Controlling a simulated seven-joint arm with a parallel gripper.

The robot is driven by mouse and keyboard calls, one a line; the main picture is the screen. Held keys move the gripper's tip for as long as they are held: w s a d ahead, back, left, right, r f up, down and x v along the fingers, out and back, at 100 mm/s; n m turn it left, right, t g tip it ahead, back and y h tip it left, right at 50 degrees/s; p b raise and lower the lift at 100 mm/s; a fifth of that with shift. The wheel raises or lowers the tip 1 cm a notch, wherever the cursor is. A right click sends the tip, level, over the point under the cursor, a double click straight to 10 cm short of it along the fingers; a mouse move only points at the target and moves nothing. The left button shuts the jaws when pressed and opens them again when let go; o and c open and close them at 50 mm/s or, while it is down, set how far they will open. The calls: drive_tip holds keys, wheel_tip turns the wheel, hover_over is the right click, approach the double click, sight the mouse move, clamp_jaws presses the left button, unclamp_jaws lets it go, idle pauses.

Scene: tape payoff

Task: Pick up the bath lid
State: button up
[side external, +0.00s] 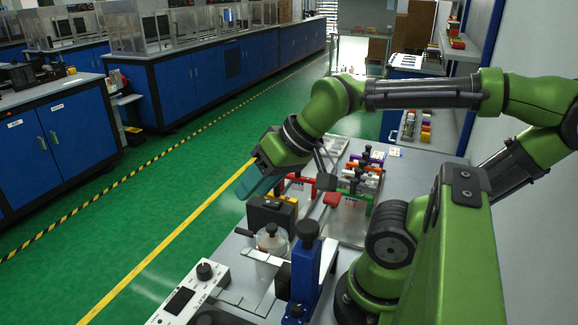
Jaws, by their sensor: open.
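My gripper (257,182) is at the end of the green arm, pointing down and to the left, with teal parts at its tip. It is open, and I see nothing held in it; the gap between its fingers is not clear from this side. The bath lid (271,240) appears to be the pale, translucent cover with a black knob on the round vessel in front of the black box. My gripper is higher in the picture than this lid and apart from it.
A black box (271,213) stands just behind the vessel. A blue upright with a black knob (305,265) stands close on its right. A white control box (188,297) is at front left. Racks with coloured parts (358,185) stand farther back. The green floor at left is open.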

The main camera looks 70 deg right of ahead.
idle(0.3)
drive_tip(key=o, duration=1.1)
wheel_tip(320, 180, up, 2)
drive_tip(key=m+g+h, duration=0.2)
drive_tip(key=m+g, duration=0.5)
drive_tip(key=m, duration=1.6)
hover_over(272, 226)
wheel_tip(272, 226, down, 11)
drive_tip(key=shift+d+f, duration=0.1)
drive_tip(key=shift+d, duration=0.05)
drive_tip(key=shift+a+f, duration=0.2)
drive_tip(key=shift+f, duration=2.5)
